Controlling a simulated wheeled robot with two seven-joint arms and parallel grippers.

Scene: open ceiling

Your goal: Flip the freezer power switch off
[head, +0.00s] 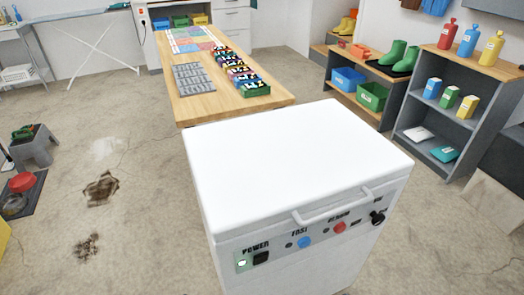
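A white chest freezer (290,160) stands right in front of me with its lid closed and a handle (334,207) on the lid's near edge. Its control panel is on the near side, just below the lid. The black power switch (261,257) sits under the label POWER at the panel's left end. A lit green-white indicator (242,263) is just left of the switch. A blue button (304,242), a red button (339,227) and a black knob (377,217) are farther right. The switch's exact tilt is too small to tell. Neither gripper is in the head view.
A wooden table (215,105) with grey and coloured items stands behind the freezer. Shelves (462,125) with bottles and boxes line the right. A grey stool (35,147) and a dark mat (28,200) are at left. Stained floor (130,150) between is open.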

